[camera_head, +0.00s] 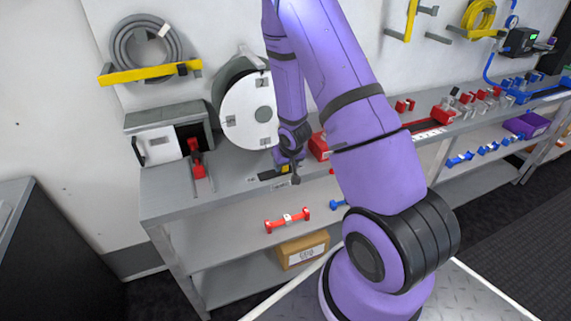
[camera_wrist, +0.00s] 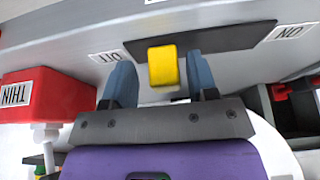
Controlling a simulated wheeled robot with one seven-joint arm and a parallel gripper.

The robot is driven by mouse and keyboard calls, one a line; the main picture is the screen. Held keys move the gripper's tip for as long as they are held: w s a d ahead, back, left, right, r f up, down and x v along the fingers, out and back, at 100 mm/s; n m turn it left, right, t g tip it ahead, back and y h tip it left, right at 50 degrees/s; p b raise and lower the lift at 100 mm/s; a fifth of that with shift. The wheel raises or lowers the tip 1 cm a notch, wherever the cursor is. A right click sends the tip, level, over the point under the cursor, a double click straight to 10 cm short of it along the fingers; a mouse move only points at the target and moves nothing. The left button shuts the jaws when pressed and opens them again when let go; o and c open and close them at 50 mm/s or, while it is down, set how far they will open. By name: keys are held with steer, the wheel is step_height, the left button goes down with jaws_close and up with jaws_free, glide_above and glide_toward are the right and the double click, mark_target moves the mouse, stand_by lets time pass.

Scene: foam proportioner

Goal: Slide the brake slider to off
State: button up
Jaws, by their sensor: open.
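The brake slider is a yellow block (camera_wrist: 163,65) on a dark track (camera_wrist: 225,38) in the wrist view. The block is at the left part of the track there. A small white label sits near each end, upside down and hard to read: the left one (camera_wrist: 107,56) and the right one (camera_wrist: 288,33). My gripper (camera_wrist: 160,82) is open, with one blue-grey finger on each side of the block and gaps showing. In the head view, my gripper (camera_head: 291,174) is over the bench's front edge at the slider track (camera_head: 267,175), partly hiding it.
A red box labelled THIN (camera_wrist: 50,96) is close to the left finger in the wrist view. A large white-faced reel (camera_head: 247,110) stands behind my gripper on the grey bench (camera_head: 225,178). A red lever (camera_head: 198,165) is at the left; a red bar handle (camera_head: 288,220) is below.

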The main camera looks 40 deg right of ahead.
steer(key=v, duration=1)
steer(key=shift+s+r, duration=0.2)
steer(key=shift+r, duration=0.1)
steer(key=s+a+r+n, duration=0.1)
steer(key=s+a+r, duration=0.15)
steer(key=r, duration=0.75)
steer(key=s+a+r, duration=0.2)
steer(key=a+r, duration=0.2)
steer(key=r, duration=0.6)
steer(key=s+a+r, duration=0.3)
steer(key=s+r, duration=0.1)
steer(key=s, duration=0.1)
steer(key=s+a+r+n, duration=0.1)
steer(key=s+a+r, duration=0.1)
steer(key=s+r, duration=0.2)
steer(key=s+a+r+n+t+y, duration=0.1)
steer(key=s+a+r, duration=0.2)
steer(key=s, duration=0.5)
steer(key=shift+a+r, duration=0.35)
steer(key=shift+r, duration=0.35)
steer(key=shift+c, duration=0.4)
